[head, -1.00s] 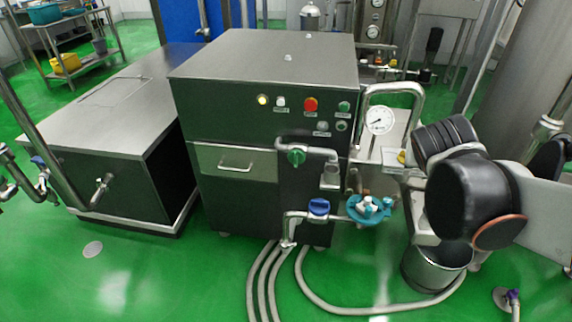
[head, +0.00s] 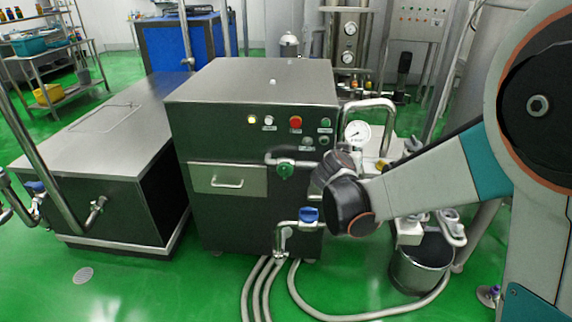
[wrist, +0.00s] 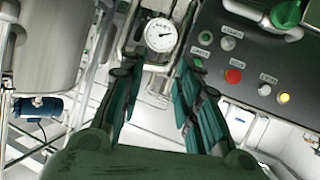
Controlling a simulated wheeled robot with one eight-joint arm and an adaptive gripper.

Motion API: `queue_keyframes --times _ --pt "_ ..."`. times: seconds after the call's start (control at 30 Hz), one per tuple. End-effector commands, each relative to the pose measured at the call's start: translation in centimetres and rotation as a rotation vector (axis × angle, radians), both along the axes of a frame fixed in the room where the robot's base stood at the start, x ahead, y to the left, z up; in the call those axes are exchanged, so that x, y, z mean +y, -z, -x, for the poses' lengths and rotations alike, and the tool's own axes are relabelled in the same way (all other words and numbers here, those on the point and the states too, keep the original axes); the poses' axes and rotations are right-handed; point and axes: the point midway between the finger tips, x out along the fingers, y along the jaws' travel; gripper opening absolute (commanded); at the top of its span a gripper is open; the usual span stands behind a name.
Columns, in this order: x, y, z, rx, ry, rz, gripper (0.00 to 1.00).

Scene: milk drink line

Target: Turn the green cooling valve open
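The green cooling valve (head: 285,171) has a green handle on a steel pipe at the front right of the dark machine cabinet. The handle also shows at the top right edge of the wrist view (wrist: 288,13). In the head view my wrist is just right of the valve, and my fingers are not clearly visible there. In the wrist view my gripper (wrist: 155,82) is open, its two dark green fingers apart with nothing between them. The green handle lies off to the right of the fingers, apart from them.
A blue-handled valve (head: 309,214) sits on a pipe below the green one. A pressure gauge (head: 357,133) and bent steel pipe stand to the right. The red button (head: 295,122) is on the panel above. A steel bucket (head: 421,262) and hoses are on the floor.

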Motion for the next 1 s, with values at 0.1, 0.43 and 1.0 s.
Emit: queue_keyframes --times 0.1,0.43,1.0 --pt "2.7 2.0 -2.4 -0.056 -0.020 0.001 0.31" --pt "10.9 9.2 -6.6 -0.223 -0.100 -0.019 0.31" --pt "20.9 20.8 -5.4 -0.406 -0.252 -0.072 0.31"
